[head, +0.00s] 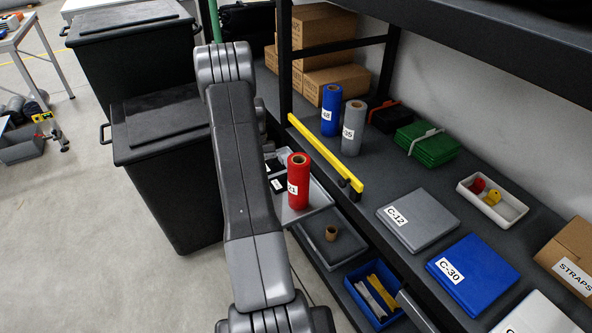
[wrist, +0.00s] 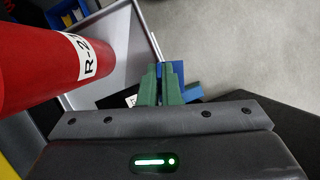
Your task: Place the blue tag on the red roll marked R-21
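The red roll (head: 299,185) stands upright in a grey tray (head: 322,196) at the front of the rack; its white label is partly hidden by my arm in the head view. In the wrist view the red roll (wrist: 40,55) fills the upper left, with "R-2" readable. My gripper (wrist: 160,85) has its green fingers close together on the blue tag (wrist: 178,70), which shows between and beyond them, right of the roll and apart from it. In the head view my arm hides the gripper and the tag.
A yellow bar (head: 326,155) runs along the shelf edge just behind the roll. A blue roll (head: 331,110) and a grey roll (head: 353,128) stand on the shelf. A lower tray (head: 330,250) holds a small brown roll. Black bins (head: 165,160) stand left of my arm.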

